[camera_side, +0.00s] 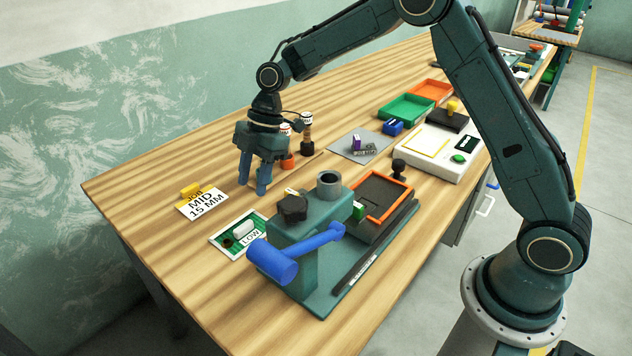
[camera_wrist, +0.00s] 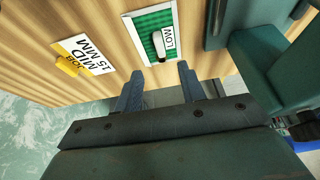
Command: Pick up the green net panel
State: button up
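The green net panel (camera_side: 251,218) lies flat on the wooden bench in a white frame with a "LOW" label. A white rounded piece and a small dark round piece sit on it in the side view. It also shows in the wrist view (camera_wrist: 150,22), beyond my fingertips, with the white piece on it. My gripper (camera_side: 254,190) points down above the bench, behind the panel in the side view and apart from it.
A card (camera_side: 201,204) reading "JOB MID 15 MM" carries a yellow block. A green press (camera_side: 310,238) with a blue-headed lever (camera_side: 274,263) stands close beside the panel. Orange and dark cups (camera_side: 288,161) stand behind my gripper. Trays (camera_side: 407,107) lie farther back. Bench left of the card is clear.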

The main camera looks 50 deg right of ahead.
aim_at(243, 225)
jog(key=shift+x, duration=2.45)
jog(key=shift+f, duration=0.1)
jog(key=shift+x, duration=2.5)
grip_shut()
